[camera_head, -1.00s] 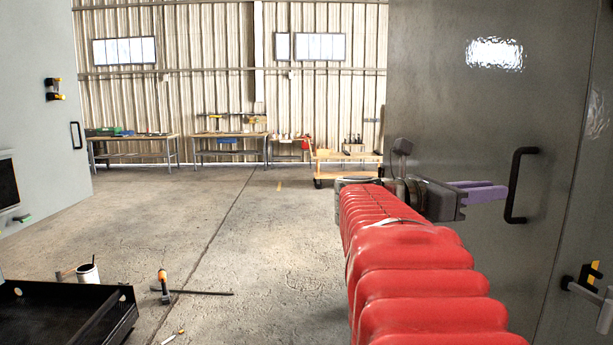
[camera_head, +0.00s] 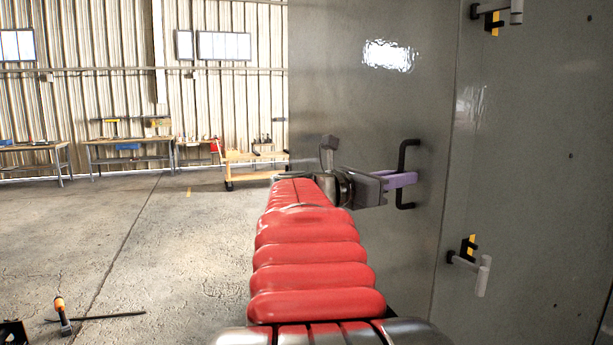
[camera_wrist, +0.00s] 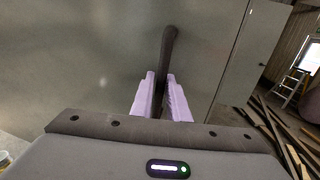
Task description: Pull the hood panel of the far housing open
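The grey panel (camera_head: 350,120) with a black bar handle (camera_head: 403,203) stands to the right of my arm in the head view. My gripper (camera_head: 410,180) reaches right, its purple fingers overlapping the handle's middle. In the wrist view, the handle (camera_wrist: 168,52) runs up between the two fingers (camera_wrist: 161,80) of my gripper. The fingers stand apart, one on each side of the bar. I cannot see whether either finger touches it. The panel's lower part is partly hidden by my arm.
Two latches, an upper one (camera_head: 495,15) and a lower one (camera_head: 470,262), sit on the grey surface right of the panel's seam. Workbenches (camera_head: 130,150) and an orange cart (camera_head: 255,165) stand at the back. A tool (camera_head: 62,315) lies on the floor at left. The middle floor is open.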

